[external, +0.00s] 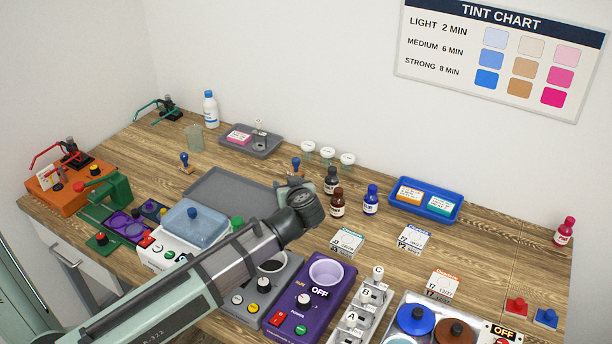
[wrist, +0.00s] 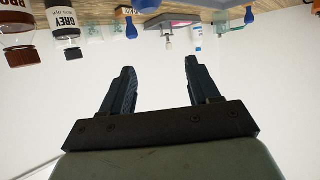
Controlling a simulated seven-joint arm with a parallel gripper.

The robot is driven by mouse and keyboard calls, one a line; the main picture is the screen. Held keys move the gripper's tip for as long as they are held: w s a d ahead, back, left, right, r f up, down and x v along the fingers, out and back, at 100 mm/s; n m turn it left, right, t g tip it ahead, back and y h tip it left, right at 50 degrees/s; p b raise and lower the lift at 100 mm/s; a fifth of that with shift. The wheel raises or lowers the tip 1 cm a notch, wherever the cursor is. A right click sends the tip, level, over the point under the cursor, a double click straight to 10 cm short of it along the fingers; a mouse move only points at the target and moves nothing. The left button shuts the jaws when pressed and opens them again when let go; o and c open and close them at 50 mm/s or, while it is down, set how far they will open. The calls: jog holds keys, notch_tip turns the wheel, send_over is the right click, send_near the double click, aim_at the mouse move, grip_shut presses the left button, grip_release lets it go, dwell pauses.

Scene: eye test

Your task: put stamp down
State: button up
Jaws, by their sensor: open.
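A blue-handled stamp (external: 295,166) shows just behind my gripper in the external view; its lower end is partly hidden, so I cannot tell what it touches. Another blue-handled stamp (external: 185,160) stands upright on the table to the left; it seems to show at right in the wrist view (wrist: 249,13). My gripper (wrist: 158,66) is open, with nothing between its fingers. In the external view my wrist hides most of the fingers. The wrist view is upside down; a blue knob-shaped handle (wrist: 130,28) hangs beyond the left finger, apart from it.
A grey tray (external: 270,151) with a pink pad stands at the back, a larger grey tray (external: 225,188) left of my gripper. A grey dye bottle (external: 331,181) and other bottles stand close on the right. A blue tray (external: 447,213) lies farther right.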

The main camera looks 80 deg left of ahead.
jog(key=shift+f, duration=0.1)
jog(key=shift+f, duration=2.45)
jog(key=a+f, duration=0.2)
jog(key=f, duration=0.1)
jog(key=shift+a+f, duration=0.25)
jog(key=shift+a, duration=0.2)
grip_shut()
jog(key=shift+r, duration=0.15)
